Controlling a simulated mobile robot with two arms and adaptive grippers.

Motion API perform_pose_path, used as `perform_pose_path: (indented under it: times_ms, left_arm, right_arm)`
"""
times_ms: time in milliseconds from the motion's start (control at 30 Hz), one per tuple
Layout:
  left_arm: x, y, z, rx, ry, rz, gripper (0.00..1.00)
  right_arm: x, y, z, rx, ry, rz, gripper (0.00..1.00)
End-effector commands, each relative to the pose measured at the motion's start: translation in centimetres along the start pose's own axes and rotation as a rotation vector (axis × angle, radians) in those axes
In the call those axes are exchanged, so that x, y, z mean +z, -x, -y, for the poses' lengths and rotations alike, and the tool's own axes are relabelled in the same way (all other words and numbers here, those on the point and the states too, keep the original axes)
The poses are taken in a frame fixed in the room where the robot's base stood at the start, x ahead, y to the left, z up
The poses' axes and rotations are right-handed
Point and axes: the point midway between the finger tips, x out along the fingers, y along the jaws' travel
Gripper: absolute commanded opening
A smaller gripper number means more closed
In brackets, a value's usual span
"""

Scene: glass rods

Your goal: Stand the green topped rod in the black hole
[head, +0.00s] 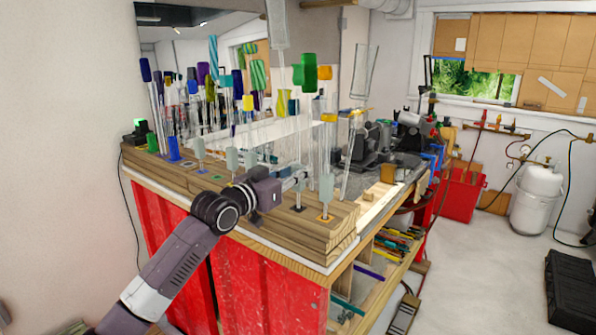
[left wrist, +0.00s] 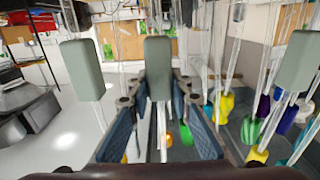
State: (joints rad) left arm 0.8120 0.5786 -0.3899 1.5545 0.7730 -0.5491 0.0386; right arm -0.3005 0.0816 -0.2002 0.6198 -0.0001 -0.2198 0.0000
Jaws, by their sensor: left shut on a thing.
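The green topped rod (head: 310,70) stands about upright in the head view, its clear shaft running down to a grey-green grip block. My left gripper (head: 299,181) is shut around this block, which also shows between the fingers in the left wrist view (left wrist: 158,65). The black hole (head: 299,208) is in the front of the wooden rack, directly below the gripper. The rod's thin lower end reaches down to about the hole; I cannot tell whether it is seated. My right gripper is not in view.
A yellow topped rod (head: 328,118) stands just right, at the orange-ringed hole (head: 325,217). Several other rods with coloured tops crowd the wooden rack (head: 270,228) to the left and behind. Clear glass pieces (head: 363,72) rise close by. Open floor lies to the right.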

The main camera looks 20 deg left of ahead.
Motion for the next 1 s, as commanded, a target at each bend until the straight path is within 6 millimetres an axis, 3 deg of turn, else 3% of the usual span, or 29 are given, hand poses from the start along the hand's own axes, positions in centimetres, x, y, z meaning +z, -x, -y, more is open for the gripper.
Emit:
perform_pose_path:
  times_ms: [267, 300, 467, 767, 1000]
  left_arm:
    - [0.4, 0.0, 0.0, 0.0, 0.0, 0.0, 0.0]
    - [0.4, 0.0, 0.0, 0.0, -0.001, 0.0, 0.23]
    - [0.4, 0.0, 0.0, 0.0, 0.0, 0.0, 0.39]
    - [0.5, 0.1, 0.0, 0.0, 0.0, 0.001, 0.39]
    - [0.6, 2.9, 0.1, -0.001, -0.003, 0.003, 0.39]
  right_arm:
    - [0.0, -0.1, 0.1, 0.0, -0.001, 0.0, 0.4]
    - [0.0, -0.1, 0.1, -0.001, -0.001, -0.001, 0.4]
    - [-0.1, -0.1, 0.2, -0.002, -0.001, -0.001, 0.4]
    - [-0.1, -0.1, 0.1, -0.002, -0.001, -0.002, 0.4]
    - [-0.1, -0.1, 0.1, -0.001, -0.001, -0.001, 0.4]
